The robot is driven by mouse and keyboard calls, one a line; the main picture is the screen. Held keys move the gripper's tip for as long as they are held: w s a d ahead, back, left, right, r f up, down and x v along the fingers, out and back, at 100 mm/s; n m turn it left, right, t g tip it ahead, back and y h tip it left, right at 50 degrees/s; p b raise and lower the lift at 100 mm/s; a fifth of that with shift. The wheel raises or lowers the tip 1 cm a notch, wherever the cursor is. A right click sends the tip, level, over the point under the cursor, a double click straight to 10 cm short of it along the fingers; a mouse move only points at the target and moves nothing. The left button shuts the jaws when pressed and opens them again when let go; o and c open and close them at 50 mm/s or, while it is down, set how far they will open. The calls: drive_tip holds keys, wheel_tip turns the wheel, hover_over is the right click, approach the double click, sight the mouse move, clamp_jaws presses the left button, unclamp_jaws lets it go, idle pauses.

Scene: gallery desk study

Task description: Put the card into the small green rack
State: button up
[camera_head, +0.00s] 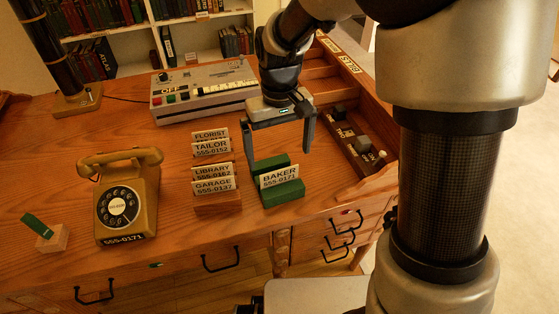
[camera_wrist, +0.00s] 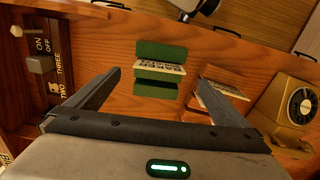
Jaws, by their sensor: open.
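The white card (camera_head: 279,177) reads BAKER 555-0171. It stands in the small green rack (camera_head: 286,194), between its front and back green blocks. In the wrist view the card (camera_wrist: 160,68) lies across the rack (camera_wrist: 158,90), with green on both sides of it. My gripper (camera_head: 280,158) is open above and behind the rack, its fingers pointing down and spread to either side. In the wrist view my gripper (camera_wrist: 160,74) has nothing between its fingertips, and the card shows beyond them. I cannot tell how deep the card sits.
Wooden racks (camera_head: 219,200) with several cards stand just left of the green rack. A mustard telephone (camera_head: 128,198) is further left, near a wooden block (camera_head: 52,238) holding a green piece. A grey keyed machine (camera_head: 204,92) stands behind. A switch panel (camera_head: 347,135) is at right.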

drive_tip(key=s+d+r+m+t, duration=0.1)
drive_tip(key=s+d+r+t, duration=0.1)
drive_tip(key=s+d+r, duration=0.35)
drive_tip(key=s+d+r+m+t, duration=0.1)
drive_tip(key=s+d+r, duration=0.1)
drive_tip(key=r, duration=0.7)
drive_tip(key=s+d+r+m+t, duration=0.1)
drive_tip(key=s+d+m+t, duration=0.1)
drive_tip(key=s+d, duration=0.3)
drive_tip(key=s, duration=0.4)
drive_tip(key=shift+r+t+p, duration=0.3)
drive_tip(key=shift+r, duration=0.1)
